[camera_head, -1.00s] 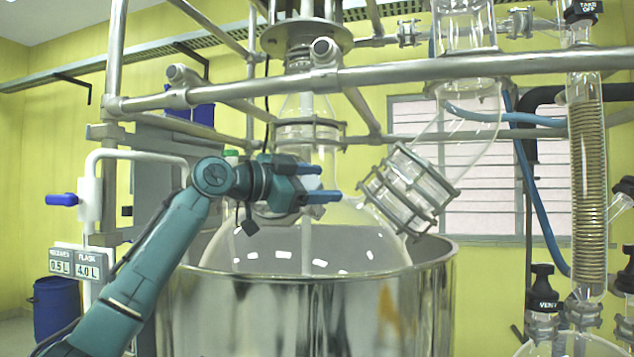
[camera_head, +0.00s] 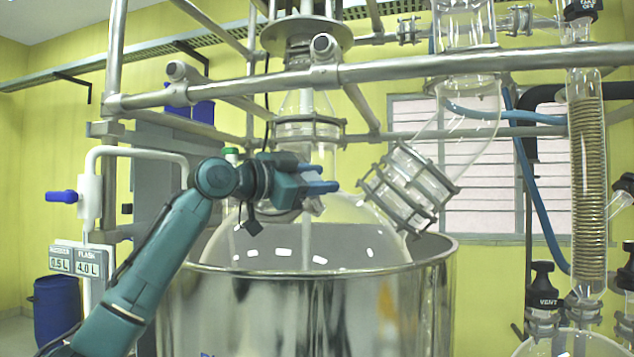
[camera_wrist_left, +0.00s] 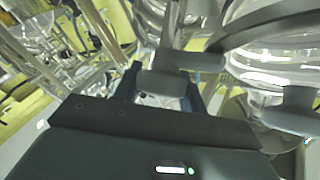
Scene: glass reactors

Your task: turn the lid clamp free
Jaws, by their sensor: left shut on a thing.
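My left gripper (camera_head: 318,180) is in front of the glass vessel's neck, its two blue fingers pointing right. It is shut on a grey lid clamp, which shows in the left wrist view (camera_wrist_left: 168,82) as a short grey bar between the fingers. In the head view the clamp is mostly hidden by the fingers. The large round glass vessel (camera_head: 355,235) stands in a shiny metal bath (camera_head: 320,310). In the wrist view a dark grey ring (camera_wrist_left: 270,28) curves along the glass, with another grey clamp-like piece (camera_wrist_left: 292,112) at the right. My right gripper is not in view.
A metal rail (camera_head: 440,68) crosses above my left gripper. A flanged glass joint (camera_head: 408,187) is close on its right. A coiled condenser (camera_head: 588,180) stands farther right. A white pipe with a blue-handled valve (camera_head: 62,196) is at the left.

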